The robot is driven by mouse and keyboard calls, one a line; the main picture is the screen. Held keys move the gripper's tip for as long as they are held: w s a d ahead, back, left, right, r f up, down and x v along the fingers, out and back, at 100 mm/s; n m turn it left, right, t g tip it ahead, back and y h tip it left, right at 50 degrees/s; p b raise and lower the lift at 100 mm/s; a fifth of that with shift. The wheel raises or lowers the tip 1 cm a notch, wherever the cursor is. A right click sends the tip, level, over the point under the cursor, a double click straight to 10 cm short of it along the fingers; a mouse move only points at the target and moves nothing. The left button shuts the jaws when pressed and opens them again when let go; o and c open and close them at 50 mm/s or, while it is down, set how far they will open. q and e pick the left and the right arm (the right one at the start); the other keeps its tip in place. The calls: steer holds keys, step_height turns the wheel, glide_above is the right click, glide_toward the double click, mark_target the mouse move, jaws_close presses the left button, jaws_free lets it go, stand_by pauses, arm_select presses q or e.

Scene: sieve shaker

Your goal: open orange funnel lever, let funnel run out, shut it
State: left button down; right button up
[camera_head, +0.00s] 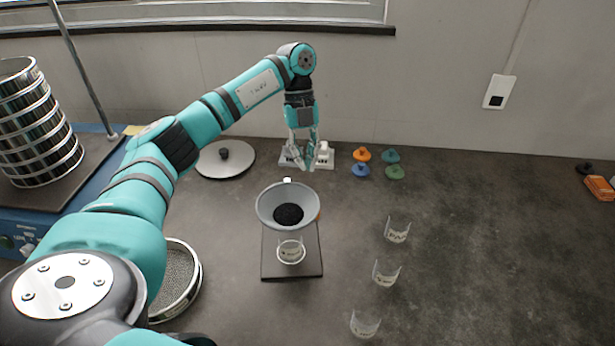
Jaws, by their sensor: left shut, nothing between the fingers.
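The grey funnel (268,206) stands over a dark square base plate (291,270) in the middle of the bench, with dark grains inside it. A clear beaker (291,251) stands on the plate under the funnel. A small bit of orange shows at the funnel's right edge, perhaps the lever; most of it is hidden by the bowl. My left gripper (309,165) points down behind the funnel, shut and empty, apart from the funnel. My right gripper is not in view.
Several clear beakers (397,231) stand in a row at the right. Coloured knobs (362,154) lie at the back. A white device (325,155) is behind my left gripper. At the left are a round lid (226,163), a sieve (181,280) and the sieve stack (40,130). The right bench is mostly free.

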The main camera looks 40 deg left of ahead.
arm_select(q)
steer(key=p+x, duration=0.2)
steer(key=x, duration=0.7)
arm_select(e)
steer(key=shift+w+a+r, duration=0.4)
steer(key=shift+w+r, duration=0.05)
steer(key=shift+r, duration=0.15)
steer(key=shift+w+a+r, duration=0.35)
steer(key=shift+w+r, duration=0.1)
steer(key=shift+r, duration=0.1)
